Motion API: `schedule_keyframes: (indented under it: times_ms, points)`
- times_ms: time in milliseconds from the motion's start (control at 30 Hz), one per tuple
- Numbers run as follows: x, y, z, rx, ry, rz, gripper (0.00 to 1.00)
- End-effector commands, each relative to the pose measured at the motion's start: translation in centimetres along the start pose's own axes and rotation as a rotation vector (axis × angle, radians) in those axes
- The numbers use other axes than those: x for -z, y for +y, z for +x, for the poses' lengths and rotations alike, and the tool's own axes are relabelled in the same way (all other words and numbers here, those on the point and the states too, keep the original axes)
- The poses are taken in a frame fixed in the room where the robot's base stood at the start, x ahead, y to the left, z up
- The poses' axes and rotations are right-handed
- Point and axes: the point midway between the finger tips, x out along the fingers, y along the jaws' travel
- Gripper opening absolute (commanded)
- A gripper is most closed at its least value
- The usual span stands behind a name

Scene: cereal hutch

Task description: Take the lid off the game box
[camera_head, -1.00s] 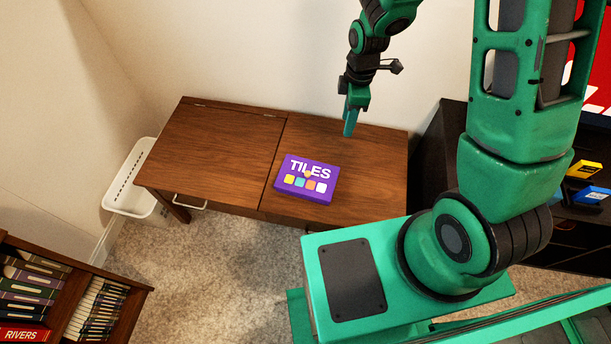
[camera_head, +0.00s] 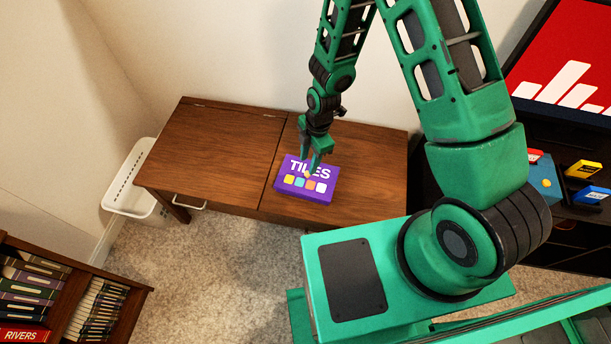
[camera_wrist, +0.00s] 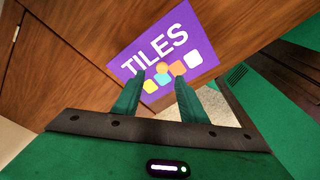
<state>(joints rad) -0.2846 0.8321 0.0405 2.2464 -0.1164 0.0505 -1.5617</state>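The game box (camera_head: 305,183) is a flat purple box. Its lid is marked TILES with several coloured squares, and it lies closed on the wooden desk (camera_head: 220,150), just right of the seam in the top. A small round tan knob (camera_wrist: 162,68) shows at the middle of the lid in the wrist view. My gripper (camera_head: 311,168) points down over the box, its fingers close to the knob. In the wrist view my gripper (camera_wrist: 157,84) has its two fingers apart, with the knob just beyond and between their tips; I cannot tell whether they touch the lid.
A white basket (camera_head: 137,190) stands left of the desk. A bookshelf (camera_head: 65,300) is at the lower left. A dark shelf with small coloured boxes (camera_head: 583,170) and a screen (camera_head: 570,70) stand to the right. The desk's left half is clear.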

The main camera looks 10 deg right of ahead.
Motion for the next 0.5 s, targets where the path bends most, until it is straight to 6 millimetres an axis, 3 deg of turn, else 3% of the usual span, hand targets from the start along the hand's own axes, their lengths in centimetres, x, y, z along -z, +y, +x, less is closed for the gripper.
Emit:
schedule_keyframes:
  times_ms: [500]
  points:
    - [-0.5, -0.1, 5.0, 0.001, 0.0, 0.0, 0.39]
